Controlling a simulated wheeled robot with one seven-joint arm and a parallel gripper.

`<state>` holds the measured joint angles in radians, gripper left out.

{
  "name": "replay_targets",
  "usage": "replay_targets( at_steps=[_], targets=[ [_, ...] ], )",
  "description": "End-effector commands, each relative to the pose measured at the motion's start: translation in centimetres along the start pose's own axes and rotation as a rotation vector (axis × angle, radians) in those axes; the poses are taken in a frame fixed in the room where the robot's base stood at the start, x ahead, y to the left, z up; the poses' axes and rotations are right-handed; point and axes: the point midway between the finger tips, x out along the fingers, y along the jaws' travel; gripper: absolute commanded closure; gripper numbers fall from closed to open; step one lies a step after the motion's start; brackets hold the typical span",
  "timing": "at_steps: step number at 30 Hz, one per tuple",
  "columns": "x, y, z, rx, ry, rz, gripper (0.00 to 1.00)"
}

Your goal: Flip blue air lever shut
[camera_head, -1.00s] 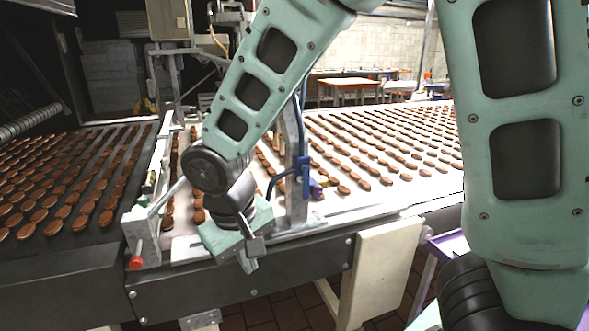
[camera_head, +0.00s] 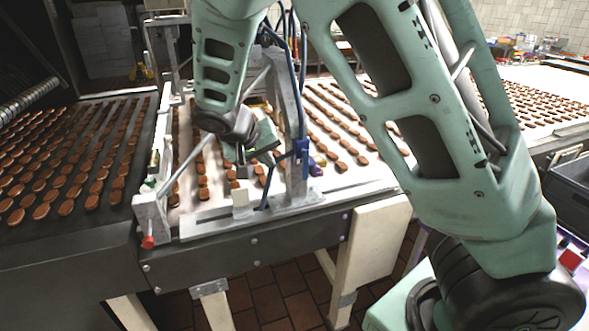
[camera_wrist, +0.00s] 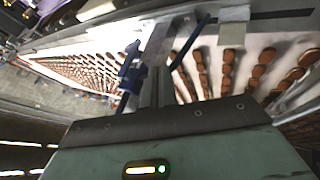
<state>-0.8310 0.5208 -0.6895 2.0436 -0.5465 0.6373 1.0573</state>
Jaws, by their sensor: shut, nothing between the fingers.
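The blue air lever (camera_head: 303,148) is on a blue valve fixed to a grey metal post beside the conveyor, with blue hoses joined to it. It also shows in the wrist view (camera_wrist: 131,70), above my gripper's body. Its exact handle angle is too small to tell. My gripper (camera_head: 241,157) is shut and empty, over the conveyor to the left of the lever and apart from it.
The conveyor (camera_head: 350,185) carries rows of brown biscuits. A metal frame with a slanted rod and a red knob (camera_head: 148,242) stands at its near left corner. The grey post (camera_head: 292,110) and hoses rise close to my gripper. A white panel (camera_head: 376,240) hangs below the conveyor edge.

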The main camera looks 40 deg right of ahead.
Motion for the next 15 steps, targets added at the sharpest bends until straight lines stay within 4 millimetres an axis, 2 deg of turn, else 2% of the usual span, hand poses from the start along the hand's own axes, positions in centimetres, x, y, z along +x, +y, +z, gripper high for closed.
replay_targets(
  at_steps=[14, 15],
  targets=[
    [8.9, 0.3, 0.0, -0.002, -0.004, 0.004, 1.00],
    [8.9, 1.2, -0.1, 0.001, -0.004, 0.004, 1.00]
  ],
)
